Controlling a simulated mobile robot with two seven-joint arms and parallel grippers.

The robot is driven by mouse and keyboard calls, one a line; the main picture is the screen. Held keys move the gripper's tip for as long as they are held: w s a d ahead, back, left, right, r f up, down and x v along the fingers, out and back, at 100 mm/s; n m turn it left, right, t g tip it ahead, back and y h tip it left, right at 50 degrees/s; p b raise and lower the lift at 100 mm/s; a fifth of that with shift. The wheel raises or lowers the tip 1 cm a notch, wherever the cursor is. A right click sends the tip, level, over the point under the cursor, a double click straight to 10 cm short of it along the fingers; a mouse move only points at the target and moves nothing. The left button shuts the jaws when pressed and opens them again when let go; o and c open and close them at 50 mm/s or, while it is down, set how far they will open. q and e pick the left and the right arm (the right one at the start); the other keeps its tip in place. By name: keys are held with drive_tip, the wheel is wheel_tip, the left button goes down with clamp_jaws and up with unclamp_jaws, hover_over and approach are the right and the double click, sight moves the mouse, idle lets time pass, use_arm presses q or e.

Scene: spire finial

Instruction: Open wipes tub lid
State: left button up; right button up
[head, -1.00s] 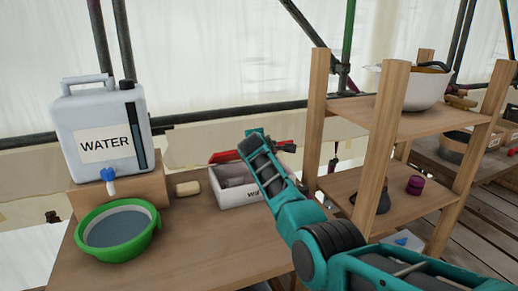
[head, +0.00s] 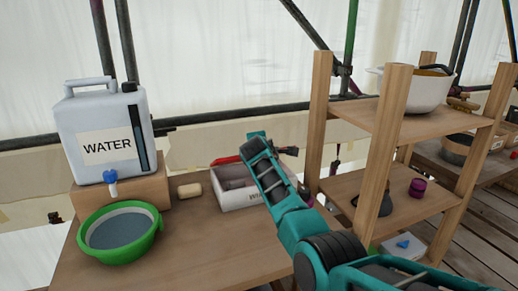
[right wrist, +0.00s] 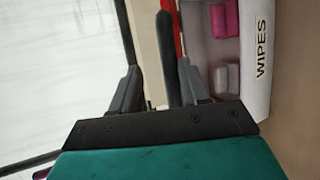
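The wipes tub is a white open-topped box (head: 228,204), seen in the head view on the wooden table behind my right arm. In the right wrist view its wall reads WIPES (right wrist: 257,100), and pink and grey blocks show inside. A red strip (head: 226,160) runs along the tub's far edge and shows in the wrist view too (right wrist: 178,30); I cannot tell whether it is the lid. My right gripper (right wrist: 147,55) has its dark fingers apart, beside the tub's far edge, with nothing clearly held between them. My left gripper is not in view.
A water canister (head: 100,130) stands on a wooden block, with a green basin (head: 118,250) in front. A soap-like bar (head: 189,190) lies left of the tub. A wooden shelf (head: 395,115) with a white bowl (head: 425,92) stands right. The table's front middle is clear.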

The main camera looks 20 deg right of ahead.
drive_tip(key=v, duration=1.2)
drive_tip(key=shift+p, duration=0.4)
drive_tip(key=shift+r, duration=0.1)
